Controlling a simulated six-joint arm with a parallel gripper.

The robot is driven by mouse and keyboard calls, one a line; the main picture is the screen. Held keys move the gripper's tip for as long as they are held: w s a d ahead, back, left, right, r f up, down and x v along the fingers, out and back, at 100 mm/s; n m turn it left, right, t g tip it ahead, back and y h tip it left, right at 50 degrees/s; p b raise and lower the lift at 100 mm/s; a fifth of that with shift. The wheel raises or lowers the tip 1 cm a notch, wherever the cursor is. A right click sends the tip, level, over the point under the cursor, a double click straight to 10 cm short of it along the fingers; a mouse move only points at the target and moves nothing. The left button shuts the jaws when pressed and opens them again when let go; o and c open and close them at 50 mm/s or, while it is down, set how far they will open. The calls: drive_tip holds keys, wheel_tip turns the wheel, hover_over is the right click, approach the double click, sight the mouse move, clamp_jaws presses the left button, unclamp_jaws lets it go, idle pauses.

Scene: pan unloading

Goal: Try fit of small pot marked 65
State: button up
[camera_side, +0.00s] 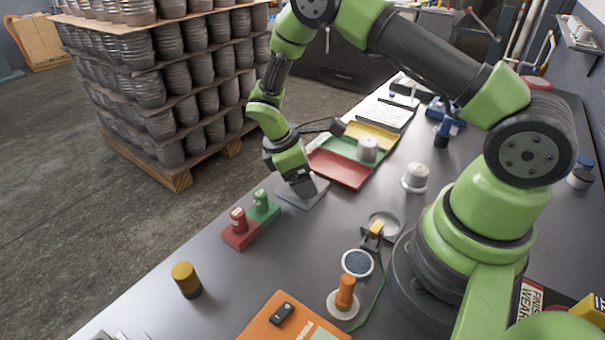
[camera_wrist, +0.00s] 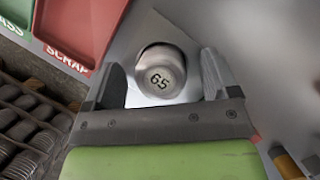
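The small pot marked 65 (camera_wrist: 160,76) shows end-on in the wrist view, its number facing the camera. It is at a flat grey plate (camera_wrist: 205,32), with a dark crescent along its upper edge. I cannot tell whether it sits in a recess. My gripper (camera_wrist: 163,64) is open, one finger on each side of the pot, with a visible gap on both sides. In the side view my gripper (camera_side: 303,188) is low over the grey plate (camera_side: 315,198), and the pot is hidden there.
A red tray (camera_side: 338,170) marked SCRAP, a green tray (camera_side: 340,144) holding a pot (camera_side: 367,149), and a yellow tray (camera_side: 372,134) lie behind the plate. Red (camera_side: 238,238) and green (camera_side: 266,214) gauge blocks stand in front.

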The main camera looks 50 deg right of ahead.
drive_tip(key=shift+r, duration=0.1)
drive_tip(key=v, duration=0.9)
drive_tip(key=shift+a+r, duration=0.2)
drive_tip(key=shift+r, duration=0.15)
drive_tip(key=shift+w, duration=0.15)
